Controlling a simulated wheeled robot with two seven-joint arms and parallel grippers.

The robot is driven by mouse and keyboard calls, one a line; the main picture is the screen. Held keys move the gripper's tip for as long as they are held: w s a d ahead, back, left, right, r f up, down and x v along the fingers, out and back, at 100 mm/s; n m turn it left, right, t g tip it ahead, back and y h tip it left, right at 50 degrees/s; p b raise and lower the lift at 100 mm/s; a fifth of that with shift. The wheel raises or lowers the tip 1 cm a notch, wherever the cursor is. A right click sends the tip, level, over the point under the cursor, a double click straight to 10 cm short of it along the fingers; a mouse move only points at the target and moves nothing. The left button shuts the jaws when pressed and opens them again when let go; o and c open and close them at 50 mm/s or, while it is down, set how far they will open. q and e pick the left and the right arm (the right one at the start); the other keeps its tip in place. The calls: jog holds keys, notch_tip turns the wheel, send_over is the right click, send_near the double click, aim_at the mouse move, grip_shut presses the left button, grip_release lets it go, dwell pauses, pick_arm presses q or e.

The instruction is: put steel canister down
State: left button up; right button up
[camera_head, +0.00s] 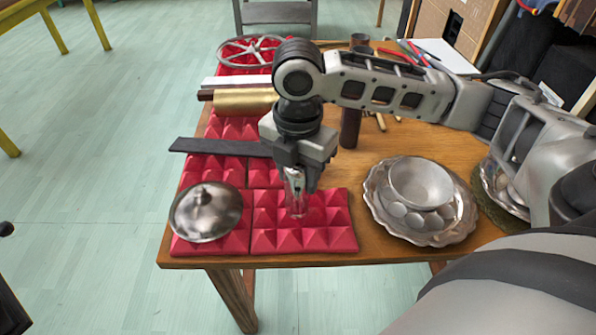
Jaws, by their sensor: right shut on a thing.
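My right gripper (297,180) reaches in from the right and points down over the front of the table. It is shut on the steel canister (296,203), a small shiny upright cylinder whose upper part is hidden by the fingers. The canister is over the front red pyramid-foam tile (335,222), near its back middle. I cannot tell whether its bottom touches the foam. My left gripper is not in view.
A steel lid (206,212) sits on the foam left of the canister. A dark bar (215,147) and a gold roll (245,101) lie behind. A scalloped metal tray (432,234) with a bowl (420,182) stands right. Bare wood (355,180) shows between foam and tray.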

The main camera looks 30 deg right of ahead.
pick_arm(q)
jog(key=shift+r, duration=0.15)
pick_arm(e)
jog(key=o, duration=1)
jog(key=shift+f, duration=0.15)
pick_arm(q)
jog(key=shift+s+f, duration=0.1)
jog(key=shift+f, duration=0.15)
pick_arm(e)
notch_tip(320, 180, up, 11)
jog(key=shift+r+p, duration=0.2)
jog(key=shift+p, duration=0.65)
jog(key=shift+r, duration=0.5)
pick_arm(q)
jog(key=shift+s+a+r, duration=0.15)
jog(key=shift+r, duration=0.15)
